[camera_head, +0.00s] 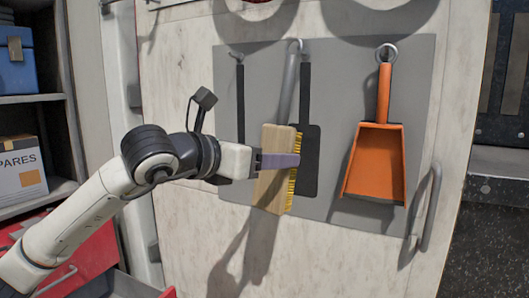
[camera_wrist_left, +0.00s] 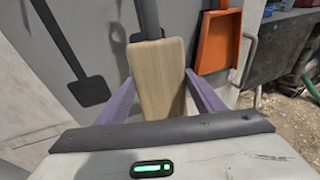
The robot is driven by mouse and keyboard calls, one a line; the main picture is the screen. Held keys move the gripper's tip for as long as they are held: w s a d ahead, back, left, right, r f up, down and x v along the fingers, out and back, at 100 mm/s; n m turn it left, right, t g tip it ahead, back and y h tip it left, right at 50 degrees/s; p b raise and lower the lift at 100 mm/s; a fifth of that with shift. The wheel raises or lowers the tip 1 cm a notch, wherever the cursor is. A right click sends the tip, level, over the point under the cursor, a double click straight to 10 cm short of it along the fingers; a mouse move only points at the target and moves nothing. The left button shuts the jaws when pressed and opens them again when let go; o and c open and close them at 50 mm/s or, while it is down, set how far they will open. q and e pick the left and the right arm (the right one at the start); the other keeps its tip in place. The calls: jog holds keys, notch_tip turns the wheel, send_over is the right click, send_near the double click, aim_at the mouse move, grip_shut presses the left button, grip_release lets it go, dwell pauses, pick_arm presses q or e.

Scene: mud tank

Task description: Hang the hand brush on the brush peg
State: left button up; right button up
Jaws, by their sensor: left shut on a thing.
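The hand brush has a pale wooden block (camera_head: 272,178) with yellow bristles on its right side and a grey handle (camera_head: 289,82) pointing up. My left gripper (camera_head: 279,161) is shut on the block, its purple fingers on either side. In the left wrist view the block (camera_wrist_left: 158,75) stands between the two fingers (camera_wrist_left: 160,98). The handle's top end overlaps the middle peg (camera_head: 296,45) on the grey board. I cannot tell whether its loop is around the peg or in front of it. My right gripper is not in view.
The grey board (camera_head: 425,85) has black tool silhouettes (camera_head: 309,160). An orange dustpan (camera_head: 376,160) hangs at the right, beside a door handle (camera_head: 430,210). A bare peg (camera_head: 236,55) is at the left. Shelves with a spares box (camera_head: 20,168) stand far left.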

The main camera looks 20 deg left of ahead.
pick_arm(q)
jog(key=shift+w+d+p, duration=0.1)
jog(key=shift+w+p, duration=0.4)
jog(key=shift+w, duration=0.35)
jog(key=shift+w+p, duration=0.75)
jog(key=shift+w, duration=0.2)
jog(key=shift+w+f+b, duration=0.2)
jog(key=shift+f+b, duration=0.15)
jog(key=shift+w+d+f+b, duration=0.1)
jog(key=shift+w+f+b, duration=0.3)
jog(key=shift+b, duration=0.2)
jog(key=shift+w, duration=0.1)
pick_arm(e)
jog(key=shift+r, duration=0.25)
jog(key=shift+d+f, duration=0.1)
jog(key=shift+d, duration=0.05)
